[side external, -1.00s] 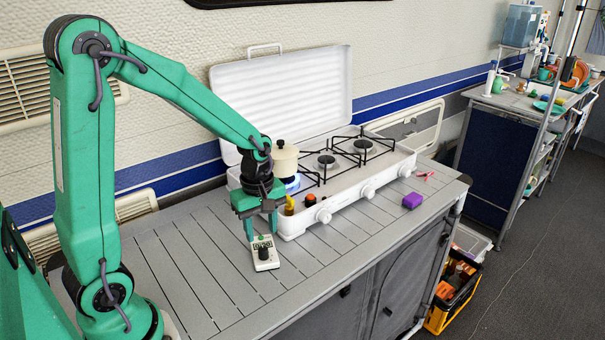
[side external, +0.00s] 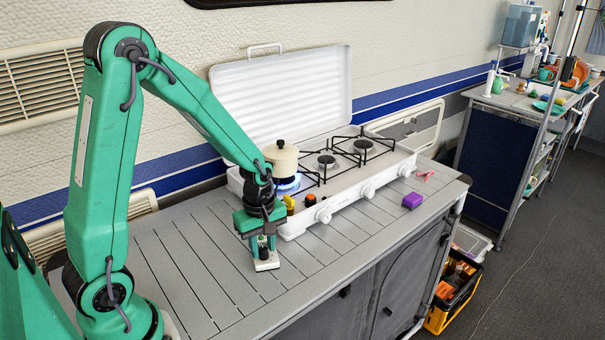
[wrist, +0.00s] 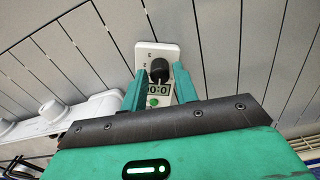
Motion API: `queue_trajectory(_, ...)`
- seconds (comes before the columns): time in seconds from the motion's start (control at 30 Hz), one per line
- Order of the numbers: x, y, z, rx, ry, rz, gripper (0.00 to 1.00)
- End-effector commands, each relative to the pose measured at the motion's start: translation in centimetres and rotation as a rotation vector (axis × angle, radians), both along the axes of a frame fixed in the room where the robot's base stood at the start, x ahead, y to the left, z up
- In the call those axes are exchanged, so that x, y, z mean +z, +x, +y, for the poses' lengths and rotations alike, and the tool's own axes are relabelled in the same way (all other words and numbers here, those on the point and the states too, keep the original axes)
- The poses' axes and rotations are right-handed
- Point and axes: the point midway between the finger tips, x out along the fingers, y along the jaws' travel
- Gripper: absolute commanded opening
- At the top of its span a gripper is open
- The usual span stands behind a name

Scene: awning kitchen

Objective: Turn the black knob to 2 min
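The white timer (wrist: 143,55) lies on the slatted table; its near end (side external: 267,265) shows below my gripper in the side view. Its black knob (wrist: 158,70) is in the wrist view, with small marks beside it, too small to read surely. My gripper (wrist: 160,68) points down over the timer, fingers open on either side of the knob. A gap shows on both sides, so the fingers appear not to touch it.
A white stove (side external: 350,190) stands behind the timer, with a cream pot (side external: 283,160) over a blue flame. A yellow-orange item (side external: 289,203) and a red-orange item (side external: 310,199) are near its front. A purple block (side external: 412,200) lies at right. The table's front is clear.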

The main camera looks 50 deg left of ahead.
Motion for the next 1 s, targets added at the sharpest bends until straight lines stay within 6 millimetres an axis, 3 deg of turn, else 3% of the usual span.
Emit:
queue_trajectory(0.03, 0.01, 0.0, 0.0, 0.0, 0.0, 0.0, 0.19)
queue_trajectory(0.13, 0.01, 0.0, 0.0, 0.0, 0.0, 0.0, 0.0)
queue_trajectory(0.57, 0.03, 0.01, 0.0, -0.05, 0.0, 0.0, 0.0)
queue_trajectory(1.0, 0.03, 0.03, 0.0, -0.339, 0.0, -0.001, 0.0)
